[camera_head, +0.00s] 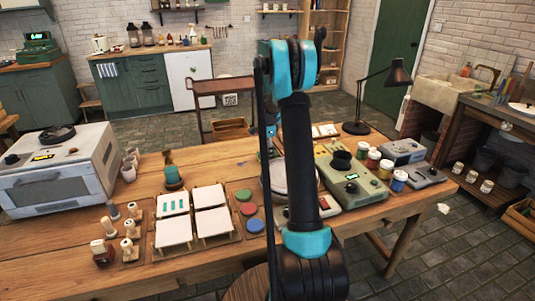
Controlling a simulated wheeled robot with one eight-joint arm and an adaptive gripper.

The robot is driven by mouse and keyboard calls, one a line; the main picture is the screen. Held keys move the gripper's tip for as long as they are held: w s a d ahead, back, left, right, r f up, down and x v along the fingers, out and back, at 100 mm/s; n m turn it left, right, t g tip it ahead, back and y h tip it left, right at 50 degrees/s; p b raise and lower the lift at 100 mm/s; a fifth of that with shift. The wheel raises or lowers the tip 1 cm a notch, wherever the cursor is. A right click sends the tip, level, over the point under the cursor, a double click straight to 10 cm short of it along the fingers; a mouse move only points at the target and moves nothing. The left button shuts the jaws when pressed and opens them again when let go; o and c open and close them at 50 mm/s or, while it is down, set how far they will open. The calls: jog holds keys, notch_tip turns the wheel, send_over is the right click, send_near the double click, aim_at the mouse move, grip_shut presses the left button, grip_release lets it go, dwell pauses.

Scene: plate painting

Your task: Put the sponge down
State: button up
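I cannot make out a sponge for certain in the head view. Round green (243,195), red (249,209) and blue (255,225) pads lie in a column on the wooden table, just left of my arm; I cannot tell what they are made of. A pale round plate-like thing (272,181) shows partly behind my arm. My arm rises through the middle of the view and bends at the top. My gripper is hidden behind it, so its fingers and anything in them do not show.
White square tiles (211,222) stand left of the pads, one with teal stripes (173,202). A green machine (352,181) and several paint jars (386,169) stand right of my arm. A black lamp (378,94) is behind. The table's front left (60,247) has bare wood.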

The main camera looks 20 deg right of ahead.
jog(key=shift+f, duration=0.1)
jog(key=o, duration=1.2)
notch_tip(320, 180, up, 12)
